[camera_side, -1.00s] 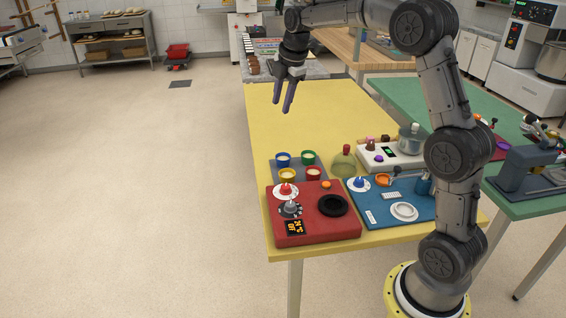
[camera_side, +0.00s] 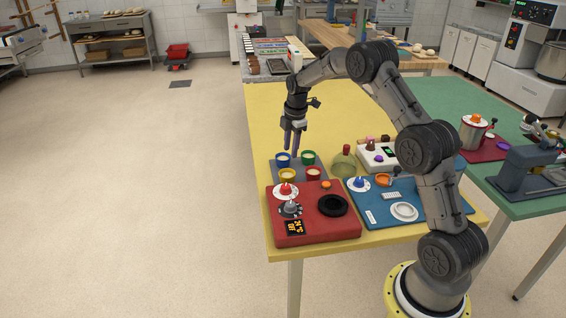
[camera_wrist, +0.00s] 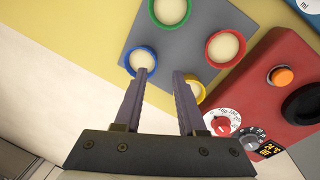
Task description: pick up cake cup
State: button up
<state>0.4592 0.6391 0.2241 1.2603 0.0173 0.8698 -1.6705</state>
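Several small cups with pale filling stand on a grey mat (camera_wrist: 185,48): a blue cup (camera_side: 283,160), a green cup (camera_side: 309,158), a yellow cup (camera_side: 287,175) and a red cup (camera_side: 313,174). My gripper (camera_side: 291,152) is open and empty, pointing down just above the mat's back side, near the blue and green cups. In the wrist view, the left fingertip overlaps the blue cup (camera_wrist: 143,58). The right fingertip covers part of the yellow cup (camera_wrist: 197,92). The red cup (camera_wrist: 226,48) and green cup (camera_wrist: 170,10) lie beyond the fingers.
A red panel (camera_side: 279,229) with knobs and a black ring is in front of the mat. The yellow table (camera_side: 268,112) is clear behind.

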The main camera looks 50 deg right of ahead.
aim_at(287, 158)
jog(key=shift+w+d+f, duration=0.1)
jog(key=shift+w+f, duration=0.15)
jog(key=shift+f, duration=0.6)
jog(key=shift+w+d+f, duration=0.1)
jog(key=shift+w+f, duration=0.15)
jog(key=shift+f, duration=0.65)
jog(key=shift+w+f, duration=0.25)
jog(key=shift+f, duration=0.6)
jog(key=shift+c, duration=0.3)
grip_shut()
